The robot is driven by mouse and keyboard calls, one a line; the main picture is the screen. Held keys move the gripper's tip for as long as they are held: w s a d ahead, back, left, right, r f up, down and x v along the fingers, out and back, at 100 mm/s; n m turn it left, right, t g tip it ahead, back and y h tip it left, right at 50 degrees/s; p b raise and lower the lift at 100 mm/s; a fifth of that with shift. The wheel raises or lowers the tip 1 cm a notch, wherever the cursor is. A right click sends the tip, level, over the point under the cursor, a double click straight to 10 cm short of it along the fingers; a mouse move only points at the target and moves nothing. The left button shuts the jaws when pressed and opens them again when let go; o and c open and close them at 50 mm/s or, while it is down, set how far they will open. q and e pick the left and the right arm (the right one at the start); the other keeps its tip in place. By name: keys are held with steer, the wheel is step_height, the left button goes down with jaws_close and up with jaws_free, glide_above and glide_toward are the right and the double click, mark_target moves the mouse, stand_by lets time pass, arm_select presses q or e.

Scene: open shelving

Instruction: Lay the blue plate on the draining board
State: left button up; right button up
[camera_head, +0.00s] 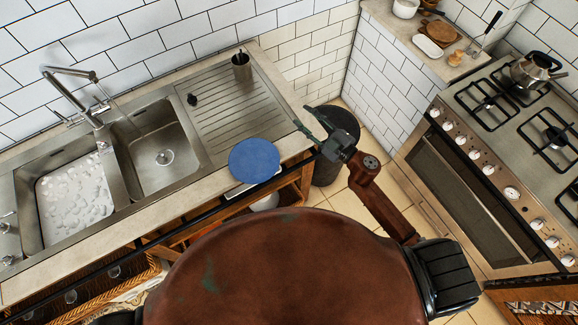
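The blue plate (254,160) is at the front edge of the counter, just in front of the ribbed draining board (222,107). It looks flat, face up, and its near rim reaches the counter edge. My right gripper (303,117) is to the right of the plate, apart from it, near the right end of the counter. Its two fingers are spread and point up and left, with nothing between them. My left gripper is not in view.
The sink basin (158,150) and faucet (80,90) are left. A dark bin (335,125) stands right of the counter, and the stove (500,130) farther right.

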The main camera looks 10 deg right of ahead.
steer(key=s+a+n+g+y, duration=0.3)
steer(key=a+n+g, duration=0.1)
steer(key=a+n, duration=0.15)
steer(key=n+g+h, duration=0.1)
steer(key=n+g, duration=0.6)
steer(key=g, duration=0.3)
glide_toward(268, 175)
steer(key=a, duration=0.1)
steer(key=shift+f+m, duration=0.2)
steer(key=shift+m, duration=0.05)
steer(key=shift+a, duration=0.15)
steer(key=shift+p+x, duration=0.35)
steer(key=shift+x, duration=3.45)
steer(key=shift+f, duration=0.1)
jaws_close()
